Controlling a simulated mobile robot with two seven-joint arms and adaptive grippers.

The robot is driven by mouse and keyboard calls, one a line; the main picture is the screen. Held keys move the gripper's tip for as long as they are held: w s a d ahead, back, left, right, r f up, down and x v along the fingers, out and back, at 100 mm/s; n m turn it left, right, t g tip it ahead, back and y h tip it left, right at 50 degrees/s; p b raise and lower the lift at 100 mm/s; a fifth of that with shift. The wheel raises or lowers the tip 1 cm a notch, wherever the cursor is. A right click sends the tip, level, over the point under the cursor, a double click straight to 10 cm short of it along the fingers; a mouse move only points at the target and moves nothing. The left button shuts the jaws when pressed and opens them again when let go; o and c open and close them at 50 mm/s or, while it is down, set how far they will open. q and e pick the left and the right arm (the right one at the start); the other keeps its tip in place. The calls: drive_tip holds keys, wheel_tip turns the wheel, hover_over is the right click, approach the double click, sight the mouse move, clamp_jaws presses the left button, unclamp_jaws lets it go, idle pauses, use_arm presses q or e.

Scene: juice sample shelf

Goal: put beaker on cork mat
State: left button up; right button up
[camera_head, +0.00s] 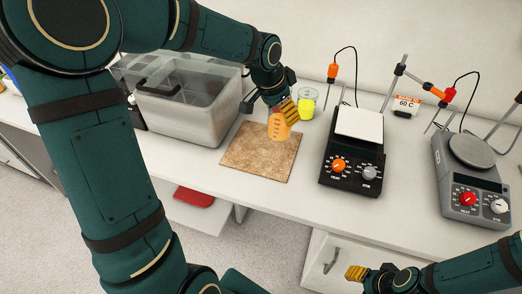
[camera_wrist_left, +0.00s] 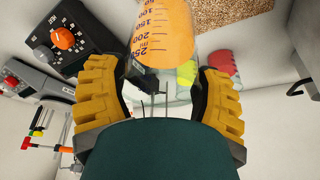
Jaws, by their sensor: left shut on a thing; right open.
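The beaker (camera_head: 278,127) holds orange liquid and has dark volume marks. My left gripper (camera_head: 285,107) is shut on it, with ribbed yellow fingers. The beaker also shows between the fingers in the left wrist view (camera_wrist_left: 168,38). The cork mat (camera_head: 253,165) lies flat on the counter and is bare in front of the beaker. In the head view the beaker overlaps the mat's back right part; I cannot tell whether it touches the mat. The mat shows in part in the left wrist view (camera_wrist_left: 225,14). My right gripper (camera_head: 356,273) is open and empty at the lower right, away from the beaker.
A clear plastic tub (camera_head: 185,120) stands left of the mat. A second beaker with yellow liquid (camera_head: 306,104) stands behind it. A black hotplate (camera_head: 353,160) is to the right, with a grey one (camera_head: 470,180) beyond. Some counter is free between mat and black hotplate.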

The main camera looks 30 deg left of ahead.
use_arm(q)
drive_tip(key=a+r+m+b, duration=0.1)
drive_tip(key=a, duration=0.4)
drive_tip(key=shift+h, duration=0.3)
drive_tip(key=shift+a+f+b, duration=0.15)
drive_tip(key=shift+f+b, duration=1.2)
drive_tip(key=shift+f, duration=3.45)
drive_tip(key=shift+s, duration=0.1)
drive_tip(key=shift+f, duration=0.2)
drive_tip(key=o, duration=1.3)
drive_tip(key=shift+r, duration=0.1)
